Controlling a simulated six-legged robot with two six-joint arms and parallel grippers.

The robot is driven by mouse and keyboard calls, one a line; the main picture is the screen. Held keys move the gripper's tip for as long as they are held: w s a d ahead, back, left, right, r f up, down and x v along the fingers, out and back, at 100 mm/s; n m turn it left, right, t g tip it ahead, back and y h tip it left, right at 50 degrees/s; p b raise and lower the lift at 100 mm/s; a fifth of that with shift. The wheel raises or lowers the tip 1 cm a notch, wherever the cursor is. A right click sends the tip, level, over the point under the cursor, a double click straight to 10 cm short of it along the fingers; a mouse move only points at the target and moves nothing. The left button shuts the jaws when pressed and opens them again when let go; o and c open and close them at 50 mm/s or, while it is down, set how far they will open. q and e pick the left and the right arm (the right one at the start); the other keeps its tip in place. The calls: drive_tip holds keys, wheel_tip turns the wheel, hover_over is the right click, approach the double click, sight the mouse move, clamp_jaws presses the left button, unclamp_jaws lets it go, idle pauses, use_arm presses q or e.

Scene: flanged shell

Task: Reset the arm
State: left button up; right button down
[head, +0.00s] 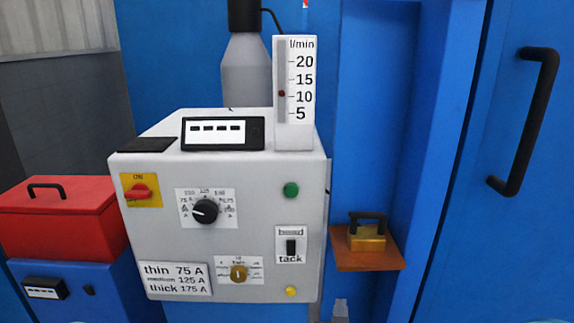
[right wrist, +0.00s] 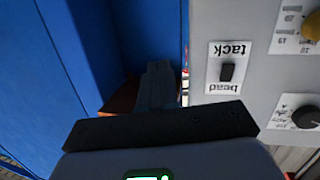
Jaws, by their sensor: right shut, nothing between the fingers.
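My right gripper (head: 340,309) shows only as a small grey tip at the bottom edge of the head view, just right of the lower right corner of the grey control box (head: 165,235). In the right wrist view its fingers (right wrist: 159,75) are together, with nothing visible between them. They point into the space beside the box, near the bead/tack switch (right wrist: 227,72), and are apart from it. My left gripper is in neither view.
A brown shelf (head: 370,261) with a brass block (head: 366,238) with a black handle is on the right. A blue door with a black handle (head: 526,120) is farther right. A red toolbox (head: 60,225) stands left. A flow gauge (head: 294,90) tops the box.

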drive_tip(key=s+d+f+g, duration=0.2)
drive_tip(key=d+f+g, duration=0.35)
drive_tip(key=f, duration=0.85)
drive_tip(key=s+d+f+g+y, duration=0.1)
drive_tip(key=s+f+g+y, duration=0.25)
drive_tip(key=s+f, duration=0.95)
drive_tip(key=s+a+f+m+g+y+p, duration=0.1)
drive_tip(key=s+a+f+g+y, duration=0.15)
drive_tip(key=s, duration=0.25)
drive_tip(key=s+a+f+g+y, duration=0.1)
drive_tip(key=s+a+g, duration=0.25)
drive_tip(key=s, duration=0.25)
wheel_tip(320, 180, up, 24)
drive_tip(key=p, duration=2.3)
drive_tip(key=shift+w+d+f+g+p, duration=0.2)
drive_tip(key=shift+w+d+g+p, duration=0.1)
drive_tip(key=shift+w, duration=0.1)
